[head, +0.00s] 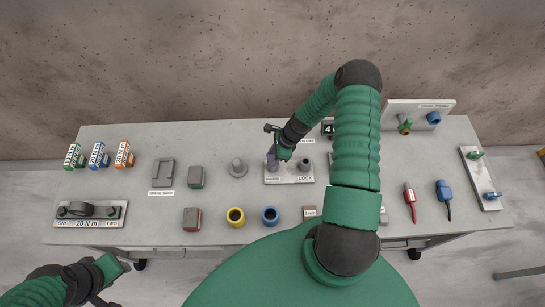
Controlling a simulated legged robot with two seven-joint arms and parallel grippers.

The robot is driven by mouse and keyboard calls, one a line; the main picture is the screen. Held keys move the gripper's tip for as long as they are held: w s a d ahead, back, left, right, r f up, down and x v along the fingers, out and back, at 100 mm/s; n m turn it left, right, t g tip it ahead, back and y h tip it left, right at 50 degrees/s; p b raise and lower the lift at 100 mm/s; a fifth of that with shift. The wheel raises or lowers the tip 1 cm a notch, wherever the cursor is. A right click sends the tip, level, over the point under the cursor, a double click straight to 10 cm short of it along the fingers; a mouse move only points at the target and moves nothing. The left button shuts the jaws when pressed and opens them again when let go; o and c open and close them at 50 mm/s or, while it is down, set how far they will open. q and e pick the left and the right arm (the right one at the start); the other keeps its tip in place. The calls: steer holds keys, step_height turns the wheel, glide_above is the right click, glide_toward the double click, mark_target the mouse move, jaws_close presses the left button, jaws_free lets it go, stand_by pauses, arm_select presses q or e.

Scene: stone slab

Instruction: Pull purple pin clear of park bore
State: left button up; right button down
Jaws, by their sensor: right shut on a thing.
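The purple pin (272,160) is at the left part of a light plate marked PARK and LOCK. My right gripper (277,148) is shut on the pin's upper part, and its fingers hide some of it. Whether the pin still sits in the park bore cannot be told from here. The park-lock plate (291,177) lies on the slab, with a dark round bore fitting (305,163) at its lock side. My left gripper (112,282) is low at the left, off the slab's front edge, away from the pin; its fingers are partly cut off.
Near the plate stand a grey round knob (237,168), a yellow ring (235,216) and a blue ring (270,215). My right arm covers the middle right.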

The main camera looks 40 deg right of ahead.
steer(key=shift+d, duration=0.2)
steer(key=shift+r+p, duration=0.45)
steer(key=shift+r, duration=0.1)
steer(key=shift+p+v, duration=0.6)
steer(key=shift+v, duration=0.15)
steer(key=shift+w+a+r+p, duration=0.1)
steer(key=shift+a+r+p, duration=0.1)
steer(key=shift+r+p, duration=0.75)
steer(key=shift+d+r, duration=0.1)
steer(key=shift+r, duration=0.55)
